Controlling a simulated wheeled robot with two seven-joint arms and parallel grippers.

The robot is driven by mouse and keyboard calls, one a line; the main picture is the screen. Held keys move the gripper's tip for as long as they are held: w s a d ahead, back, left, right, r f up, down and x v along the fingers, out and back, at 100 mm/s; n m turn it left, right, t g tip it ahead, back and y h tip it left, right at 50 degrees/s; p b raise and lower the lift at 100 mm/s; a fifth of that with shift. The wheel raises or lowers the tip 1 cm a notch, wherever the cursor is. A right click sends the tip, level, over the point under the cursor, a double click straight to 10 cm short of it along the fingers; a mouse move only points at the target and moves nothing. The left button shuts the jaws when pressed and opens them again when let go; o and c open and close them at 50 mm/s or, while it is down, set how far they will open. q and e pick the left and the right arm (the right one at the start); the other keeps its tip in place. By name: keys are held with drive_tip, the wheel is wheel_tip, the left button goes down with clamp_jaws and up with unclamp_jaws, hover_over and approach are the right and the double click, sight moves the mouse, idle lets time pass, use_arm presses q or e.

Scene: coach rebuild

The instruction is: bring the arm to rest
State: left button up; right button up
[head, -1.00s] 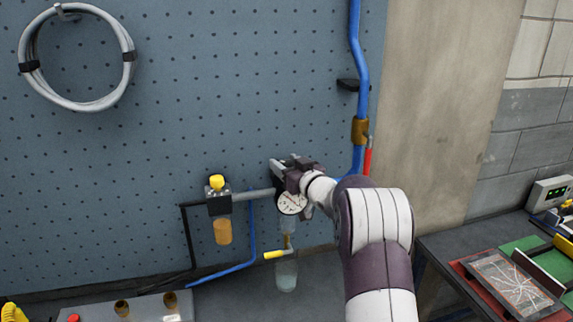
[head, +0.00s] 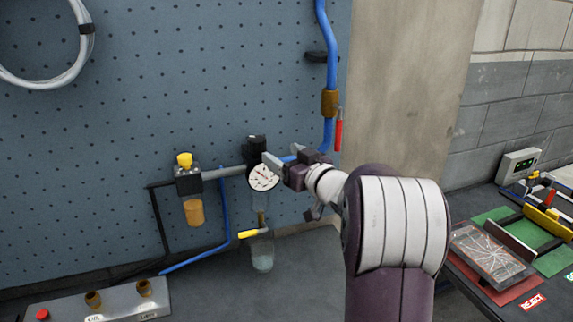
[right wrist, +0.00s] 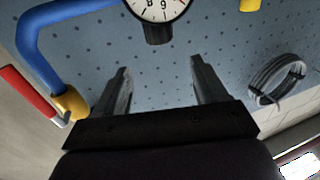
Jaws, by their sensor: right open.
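My right gripper (head: 281,160) is open beside the pressure gauge (head: 263,177) of the air regulator unit. In the right wrist view its two fingers (right wrist: 158,75) stand apart with nothing between them. The white gauge dial (right wrist: 160,8) shows upside down beyond the fingertips there. In the head view the fingers are at the right side of the gauge and black knob (head: 256,147); I cannot tell whether they touch. My right arm (head: 395,225) reaches in from the lower right. My left gripper is not in view.
A blue pipe with a brass valve (head: 330,103) and red lever (head: 338,135) runs down the pegboard (head: 200,70). A yellow-capped lubricator (head: 187,180) is left of the gauge. A clear cup (head: 262,254) stands below. A cracked screen (head: 492,252) lies at right.

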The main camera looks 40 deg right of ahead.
drive_tip(key=shift+s, duration=0.25)
idle(0.3)
drive_tip(key=s+d+f+m+g+h, duration=0.35)
drive_tip(key=d+f+g+h, duration=0.2)
drive_tip(key=f, duration=0.55)
drive_tip(key=s+a+f+g, duration=0.4)
drive_tip(key=s+f, duration=0.1)
drive_tip(key=f, duration=0.1)
drive_tip(key=s+a+f+n+g+y, duration=0.1)
drive_tip(key=s+a+f+g, duration=0.1)
drive_tip(key=a, duration=0.5)
drive_tip(key=s+a+f+n+g+y, duration=0.1)
drive_tip(key=s+a+f+g+y, duration=0.1)
drive_tip(key=s+a, duration=0.5)
drive_tip(key=s+a+f+n+g+y, duration=0.1)
drive_tip(key=s+a+f+g+y, duration=0.1)
drive_tip(key=a, duration=0.7)
drive_tip(key=s+f+g, duration=0.1)
drive_tip(key=s+f, duration=0.1)
drive_tip(key=s, duration=0.1)
drive_tip(key=shift+a+f, duration=0.2)
drive_tip(key=shift+f, duration=0.1)
